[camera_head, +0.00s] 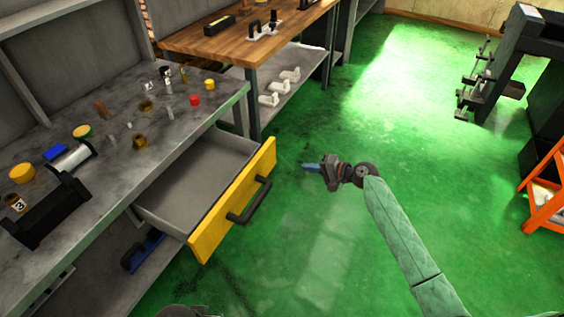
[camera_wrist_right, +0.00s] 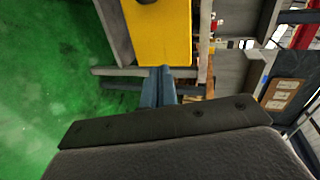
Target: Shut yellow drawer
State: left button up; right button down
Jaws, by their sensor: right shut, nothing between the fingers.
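The yellow drawer (camera_head: 233,203) is pulled well out from under the grey workbench, and its grey tray (camera_head: 190,185) looks empty. A black bar handle (camera_head: 250,203) is on its yellow front. My right gripper (camera_head: 308,167) is to the right of the drawer front, near its far end, with its blue fingers pointing left towards it. A gap shows between fingertips and drawer. In the right wrist view the shut, empty fingers (camera_wrist_right: 160,85) point at the yellow front (camera_wrist_right: 158,35); contact cannot be told there. My left gripper is not in view.
The grey workbench (camera_head: 110,90) carries several small parts, cans and a black block. A wooden-topped table (camera_head: 215,40) stands beyond it. Green floor (camera_head: 310,240) in front of the drawer is clear. An orange stand (camera_head: 540,190) and a dark machine (camera_head: 540,90) are far right.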

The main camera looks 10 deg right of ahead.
jog(key=p, duration=0.2)
send_near(267, 161)
jog(key=shift+m, duration=0.4)
jog(key=p+x, duration=0.1)
jog(key=x, duration=0.1)
jog(key=p+x, duration=0.1)
jog(key=x, duration=0.2)
jog(key=shift+w+a+r, duration=0.1)
jog(key=shift+w+a, duration=0.05)
jog(key=shift+a, duration=0.25)
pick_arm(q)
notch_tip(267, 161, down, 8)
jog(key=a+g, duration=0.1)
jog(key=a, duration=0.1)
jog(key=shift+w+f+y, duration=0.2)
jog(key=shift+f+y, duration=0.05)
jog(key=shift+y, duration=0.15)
pick_arm(e)
jog(key=shift+w+a, duration=0.15)
jog(key=shift+a, duration=0.1)
